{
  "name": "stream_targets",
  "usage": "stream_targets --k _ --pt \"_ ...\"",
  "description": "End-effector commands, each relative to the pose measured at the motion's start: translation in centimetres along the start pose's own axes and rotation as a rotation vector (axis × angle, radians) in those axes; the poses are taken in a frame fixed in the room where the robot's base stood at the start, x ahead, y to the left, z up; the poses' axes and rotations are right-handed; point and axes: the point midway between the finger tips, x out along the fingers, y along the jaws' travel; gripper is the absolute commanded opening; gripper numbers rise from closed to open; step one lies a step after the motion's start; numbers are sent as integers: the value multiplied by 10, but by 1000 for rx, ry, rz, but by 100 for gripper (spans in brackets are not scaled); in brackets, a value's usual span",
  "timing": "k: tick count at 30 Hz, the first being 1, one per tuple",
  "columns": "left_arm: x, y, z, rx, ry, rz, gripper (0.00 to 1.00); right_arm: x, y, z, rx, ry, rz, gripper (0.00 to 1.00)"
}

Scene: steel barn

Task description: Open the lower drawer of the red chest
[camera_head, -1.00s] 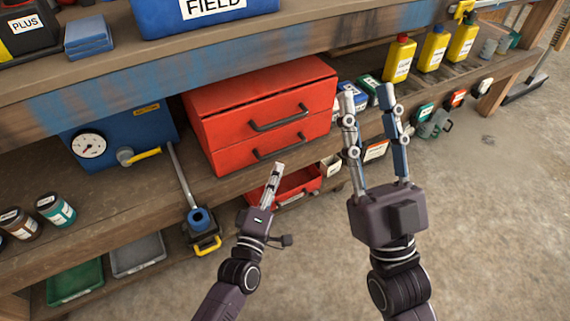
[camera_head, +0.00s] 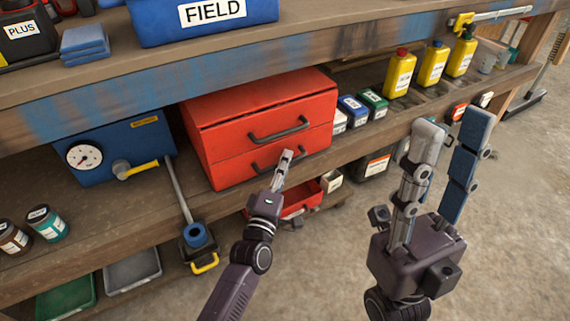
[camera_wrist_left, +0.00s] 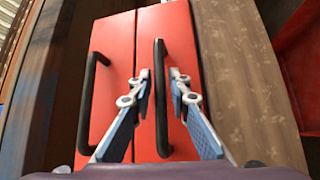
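The red chest (camera_head: 225,118) stands on the middle shelf with two drawers, each with a black bar handle. Both drawers look shut. My left gripper (camera_head: 287,155) is in front of the lower drawer (camera_head: 230,171), at its handle (camera_head: 262,166), partly hidden behind the fingers. In the left wrist view the chest appears turned on its side, and the lower handle (camera_wrist_left: 161,125) lies between the open fingertips (camera_wrist_left: 159,74), with gaps visible. The upper handle (camera_wrist_left: 88,105) is left of the fingers there. My right gripper (camera_head: 452,120) is open and empty, right of the chest.
A blue gauge box (camera_head: 105,150) with a lever stands left of the chest. Small boxes (camera_head: 353,112) and yellow bottles (camera_head: 399,75) stand to its right. A red bin (camera_head: 300,203) sits below. The bench top (camera_head: 320,38) overhangs the chest.

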Motion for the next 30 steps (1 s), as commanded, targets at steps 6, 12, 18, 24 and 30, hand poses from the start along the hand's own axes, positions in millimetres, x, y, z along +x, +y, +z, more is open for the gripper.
stream_targets --k 6,12,18,24,30 --pt "0 0 0 0 0 -1 17 0 0 0 0 1 0 34" --pt "0 0 0 0 0 -1 0 0 0 0 0 0 0 34" --pt "0 0 0 0 0 -1 0 0 0 0 0 -1 0 34" --pt "-1 0 0 1 0 -2 0 1 0 0 0 -2 0 34" --pt "-10 1 -4 2 -1 -4 0 6 1 12 -3 -56 1 34"
